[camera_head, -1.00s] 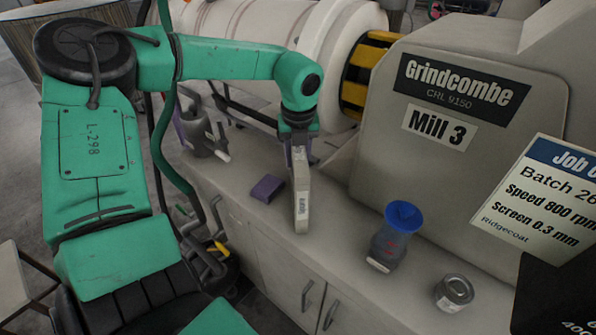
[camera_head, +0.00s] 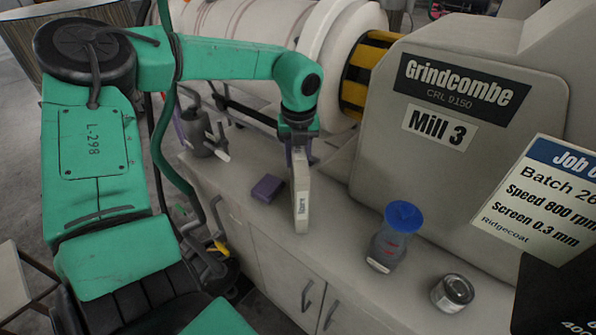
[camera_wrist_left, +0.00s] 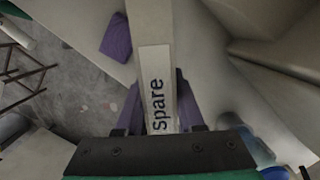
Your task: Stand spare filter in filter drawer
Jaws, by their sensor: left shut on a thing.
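The spare filter is a thin, upright, pale grey slab (camera_head: 301,204) with a white label, above or on the front part of the counter in the head view. In the left wrist view the filter (camera_wrist_left: 151,25) runs away from the gripper and its label reads "spare". My left gripper (camera_head: 299,151) points down and is shut on the filter's upper end; its purple fingers lie on both sides of the filter in the wrist view (camera_wrist_left: 157,108). I cannot tell whether the filter's lower end touches the counter. No open filter drawer is visible. My right gripper is out of view.
A purple block (camera_head: 267,188) lies on the counter (camera_head: 335,235) just left of the filter. The Mill 3 housing (camera_head: 450,150) rises behind. A grey can (camera_head: 197,130) stands at the back left.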

